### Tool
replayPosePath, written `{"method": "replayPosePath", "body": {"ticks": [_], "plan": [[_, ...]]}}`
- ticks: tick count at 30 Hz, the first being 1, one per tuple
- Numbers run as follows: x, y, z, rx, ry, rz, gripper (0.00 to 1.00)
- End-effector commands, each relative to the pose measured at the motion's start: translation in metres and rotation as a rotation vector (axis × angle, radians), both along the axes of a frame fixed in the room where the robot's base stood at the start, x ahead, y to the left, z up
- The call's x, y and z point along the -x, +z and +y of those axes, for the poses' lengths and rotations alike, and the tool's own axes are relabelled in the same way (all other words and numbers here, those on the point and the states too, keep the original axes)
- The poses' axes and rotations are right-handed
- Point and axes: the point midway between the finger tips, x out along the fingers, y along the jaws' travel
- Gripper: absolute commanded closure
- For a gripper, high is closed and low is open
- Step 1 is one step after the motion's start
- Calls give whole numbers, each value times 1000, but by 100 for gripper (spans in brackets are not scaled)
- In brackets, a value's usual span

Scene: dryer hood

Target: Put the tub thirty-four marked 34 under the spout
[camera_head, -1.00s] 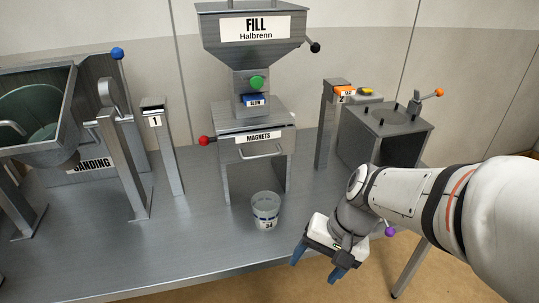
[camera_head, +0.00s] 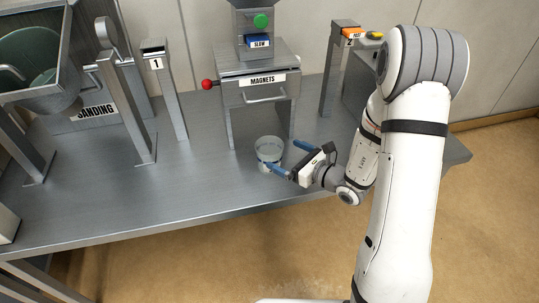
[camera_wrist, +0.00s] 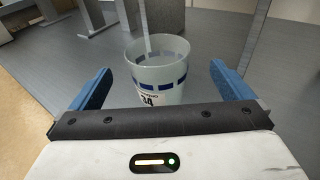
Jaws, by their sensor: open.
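The tub marked 34 (camera_head: 269,148) is a translucent cup with a band of blue marks. It stands upright on the metal table, in front of the magnets unit (camera_head: 262,85). In the wrist view the tub (camera_wrist: 158,75) shows its 34 label and stands between the two blue fingers. My gripper (camera_head: 287,158) is open, with its fingers at either side of the tub; I cannot tell whether they touch it. The spout itself is not clearly visible; the space under the magnets unit (camera_head: 237,130) is just behind the tub.
A red knob (camera_head: 208,84) sticks out left of the magnets unit. Posts marked 1 (camera_head: 165,90) and 2 (camera_head: 337,70) stand at either side. The sanding drum (camera_head: 40,60) is at the far left. The table front (camera_head: 150,205) is clear.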

Motion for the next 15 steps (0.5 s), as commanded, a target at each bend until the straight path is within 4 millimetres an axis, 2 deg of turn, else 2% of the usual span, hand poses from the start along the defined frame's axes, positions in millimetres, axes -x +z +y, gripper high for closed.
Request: {"method": "replayPosePath", "body": {"ticks": [15], "plan": [[-40,-3,53,1,2,0,0]]}}
